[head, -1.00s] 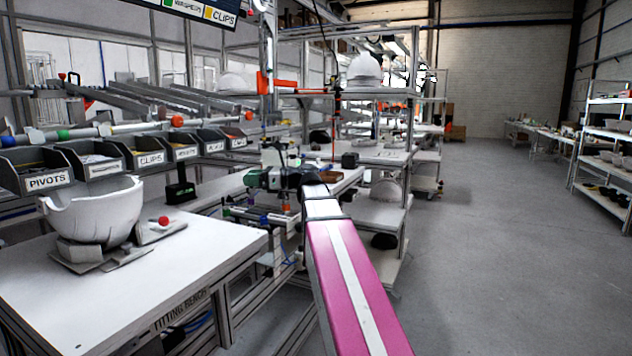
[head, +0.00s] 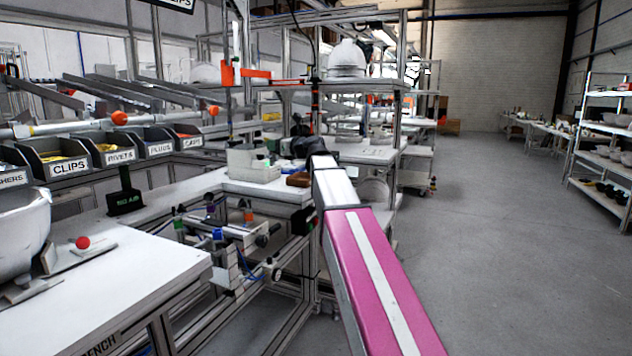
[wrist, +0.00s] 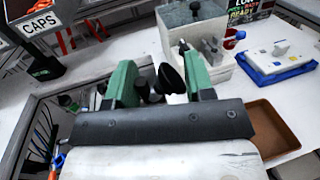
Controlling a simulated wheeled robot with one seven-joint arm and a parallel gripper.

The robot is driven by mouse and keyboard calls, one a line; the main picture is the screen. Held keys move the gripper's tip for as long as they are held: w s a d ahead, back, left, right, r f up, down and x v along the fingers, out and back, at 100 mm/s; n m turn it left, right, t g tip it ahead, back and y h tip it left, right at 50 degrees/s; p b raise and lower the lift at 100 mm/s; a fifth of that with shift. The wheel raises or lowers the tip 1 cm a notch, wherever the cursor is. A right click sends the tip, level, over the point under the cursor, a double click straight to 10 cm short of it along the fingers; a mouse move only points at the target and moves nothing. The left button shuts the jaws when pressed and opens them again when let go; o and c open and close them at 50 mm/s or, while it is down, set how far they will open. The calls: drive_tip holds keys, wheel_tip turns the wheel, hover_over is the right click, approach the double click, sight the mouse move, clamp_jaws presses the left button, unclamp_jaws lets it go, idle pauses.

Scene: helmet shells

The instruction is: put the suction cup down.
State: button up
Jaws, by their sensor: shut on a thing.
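My gripper (wrist: 155,72) has two green fingers in the wrist view, shut on a black suction cup (wrist: 170,78). The cup's round, flared dark end shows between the fingers, tilted. It is held above the bench, apart from the white bench top as far as I can see. The rest of the cup's body is partly hidden by the fingers and the dark gripper plate. In the head view my gripper is at the far end of the pink arm, over the bench, too small and dark there to make out the cup.
A pale open box (wrist: 225,65) with grey parts stands just beyond the fingers. A brown tray (wrist: 275,130) is at the right, a blue tray (wrist: 262,77) behind it. An open frame with clamps (head: 225,235) is left of the arm. White bench top (wrist: 300,95) shows between the trays.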

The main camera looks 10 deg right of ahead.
drive_tip(key=shift+w+d+f, duration=0.7)
drive_tip(key=shift+d+f, duration=1.1)
drive_tip(key=shift+d, duration=0.1)
drive_tip(key=shift+w+d+f, duration=0.65)
drive_tip(key=shift+d+f, duration=1.2)
drive_tip(key=shift+d, duration=0.05)
drive_tip(key=shift+w+d+f, duration=0.7)
drive_tip(key=shift+d+f, duration=1.1)
drive_tip(key=shift+d, duration=0.1)
drive_tip(key=shift+f, duration=0.1)
drive_tip(key=o, duration=0.9)
